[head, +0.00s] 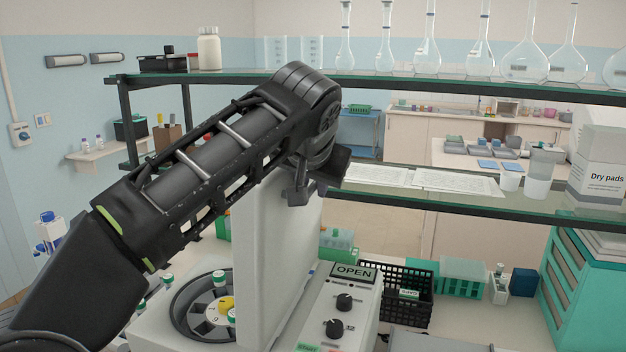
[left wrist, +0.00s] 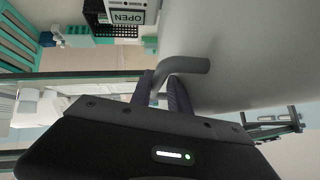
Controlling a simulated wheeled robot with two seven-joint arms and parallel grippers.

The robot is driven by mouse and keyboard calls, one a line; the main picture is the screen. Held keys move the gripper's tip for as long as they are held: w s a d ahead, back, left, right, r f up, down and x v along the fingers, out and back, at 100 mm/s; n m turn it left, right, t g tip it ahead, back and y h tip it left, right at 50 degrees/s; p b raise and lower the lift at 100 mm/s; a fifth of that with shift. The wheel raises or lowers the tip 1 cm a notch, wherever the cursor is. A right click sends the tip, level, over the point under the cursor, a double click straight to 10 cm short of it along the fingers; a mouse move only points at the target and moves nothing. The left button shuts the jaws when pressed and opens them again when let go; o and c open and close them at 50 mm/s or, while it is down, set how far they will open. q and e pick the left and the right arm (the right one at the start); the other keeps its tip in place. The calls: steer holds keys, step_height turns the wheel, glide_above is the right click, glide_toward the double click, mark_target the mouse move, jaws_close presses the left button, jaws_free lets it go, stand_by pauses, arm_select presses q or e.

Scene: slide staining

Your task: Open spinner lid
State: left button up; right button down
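The spinner (head: 335,310) stands on the bench with its pale lid (head: 275,240) raised about upright. Its rotor (head: 205,305) shows uncovered on the left, with a yellow centre and several tubes with green and white caps. My left gripper (head: 298,190) is at the top of the raised lid. In the left wrist view the grey bent lid handle (left wrist: 188,66) runs down between the two fingers of my left gripper (left wrist: 163,88), which look closed around it. The lid's pale surface (left wrist: 245,50) fills the upper right there. My right gripper is in neither view.
A glass shelf (head: 400,197) crosses above and behind the spinner, close to my left gripper, carrying white sheets, cups and a dry pads box (head: 598,170). A black basket (head: 405,305) stands right of the spinner. A teal drawer unit (head: 585,285) is at far right.

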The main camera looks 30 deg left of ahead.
mark_target(310, 188)
arm_select(q)
steer(key=shift+s+d+r, duration=0.2)
steer(key=shift+s+r, duration=0.15)
steer(key=shift+r, duration=0.1)
steer(key=p+v, duration=0.1)
steer(key=v, duration=0.3)
steer(key=shift+a+r, duration=0.1)
steer(key=shift+r, duration=0.05)
steer(key=shift+s+r, duration=0.25)
steer(key=shift+s, duration=0.2)
steer(key=shift+s+d+r, duration=0.15)
steer(key=shift+d+r, duration=0.1)
steer(key=shift+s+d+r, duration=0.15)
steer(key=shift+s+d, duration=0.05)
steer(key=shift+d, duration=0.05)
